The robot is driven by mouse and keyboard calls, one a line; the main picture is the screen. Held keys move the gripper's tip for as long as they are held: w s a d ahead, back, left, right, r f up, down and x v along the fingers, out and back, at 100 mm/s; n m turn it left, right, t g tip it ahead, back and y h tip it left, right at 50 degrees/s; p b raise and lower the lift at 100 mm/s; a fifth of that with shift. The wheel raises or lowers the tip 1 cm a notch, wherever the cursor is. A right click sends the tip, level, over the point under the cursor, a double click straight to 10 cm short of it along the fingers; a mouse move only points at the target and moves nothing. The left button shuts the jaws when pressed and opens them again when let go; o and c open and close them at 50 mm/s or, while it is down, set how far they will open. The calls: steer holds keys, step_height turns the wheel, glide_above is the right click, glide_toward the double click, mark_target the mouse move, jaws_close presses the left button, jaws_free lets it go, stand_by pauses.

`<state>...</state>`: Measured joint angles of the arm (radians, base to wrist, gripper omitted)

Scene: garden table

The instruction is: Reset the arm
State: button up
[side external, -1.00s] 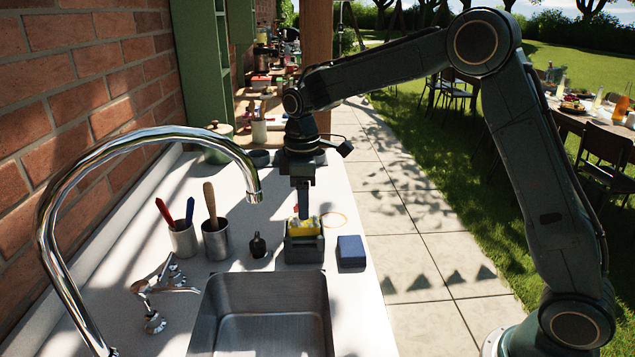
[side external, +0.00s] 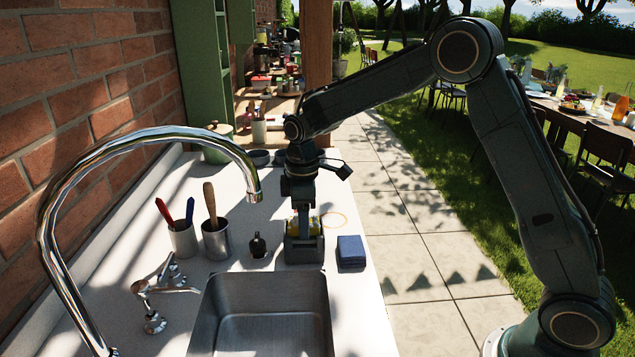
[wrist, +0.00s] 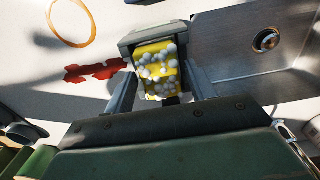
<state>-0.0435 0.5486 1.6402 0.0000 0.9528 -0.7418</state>
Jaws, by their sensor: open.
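My gripper (side external: 303,222) points down at the dark grey holder (side external: 304,250) on the counter behind the sink. In the wrist view my gripper (wrist: 162,85) is open, with one finger on each side of a yellow sponge (wrist: 156,62) covered in whitish foam bubbles. The sponge sits in the holder (wrist: 150,33). I cannot tell whether the fingers touch the sponge. In the side view the sponge is mostly hidden behind the fingers.
A blue block (side external: 351,251) lies right of the holder. The sink (side external: 262,330) and arched faucet (side external: 150,135) are in front. An orange ring (side external: 335,220) and red patch (wrist: 92,72) mark the counter.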

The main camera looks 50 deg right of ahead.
steer(key=shift+f, duration=0.1)
steer(key=c, duration=0.9)
steer(key=shift+r, duration=3.5)
